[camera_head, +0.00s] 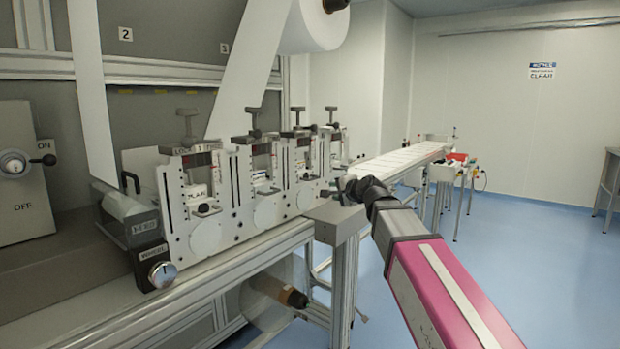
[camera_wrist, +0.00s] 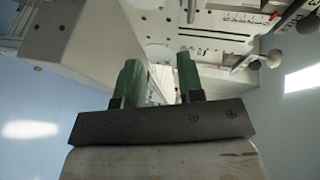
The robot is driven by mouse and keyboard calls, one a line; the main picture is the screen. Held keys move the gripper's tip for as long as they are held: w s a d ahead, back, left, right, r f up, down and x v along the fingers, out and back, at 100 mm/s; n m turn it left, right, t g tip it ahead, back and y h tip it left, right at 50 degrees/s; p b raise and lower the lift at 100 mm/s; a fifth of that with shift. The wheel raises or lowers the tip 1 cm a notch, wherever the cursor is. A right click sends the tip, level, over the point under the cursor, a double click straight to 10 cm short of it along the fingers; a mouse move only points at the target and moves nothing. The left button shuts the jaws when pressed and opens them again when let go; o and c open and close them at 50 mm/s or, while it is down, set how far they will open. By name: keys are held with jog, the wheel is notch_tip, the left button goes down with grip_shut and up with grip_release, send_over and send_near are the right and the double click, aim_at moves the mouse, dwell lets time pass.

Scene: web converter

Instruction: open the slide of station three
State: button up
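The web converter carries a row of white stations with dark T-shaped knobs on top. The third station along (camera_head: 305,186) is partly behind another plate, and its number and slide cannot be made out. My gripper (camera_head: 346,188) is at the right end of the row, in front of the far stations, small and dark in the head view. In the wrist view my gripper (camera_wrist: 160,75) shows two green fingers apart, with nothing clearly held between them. A white station panel (camera_wrist: 225,35) with printed markings, a red mark and metal knobs lies beyond the fingers, to the upper right.
A grey box-shaped end block (camera_head: 336,222) stands on the frame just below my gripper; a large grey block (camera_wrist: 80,35) is close by the left finger. A paper roll (camera_head: 318,25) hangs above. A white conveyor (camera_head: 400,160) runs behind. Blue floor is free at right.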

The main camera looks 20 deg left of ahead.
aim_at(315, 178)
jog(key=shift+m+y, duration=0.3)
jog(key=shift+y, duration=0.1)
jog(key=w+a, duration=0.2)
jog(key=a, duration=0.1)
jog(key=w+a+r, duration=0.1)
jog(key=w+a, duration=0.5)
jog(key=shift+a+r, duration=0.15)
jog(key=shift+a, duration=0.2)
jog(key=shift+s, duration=0.1)
grip_shut()
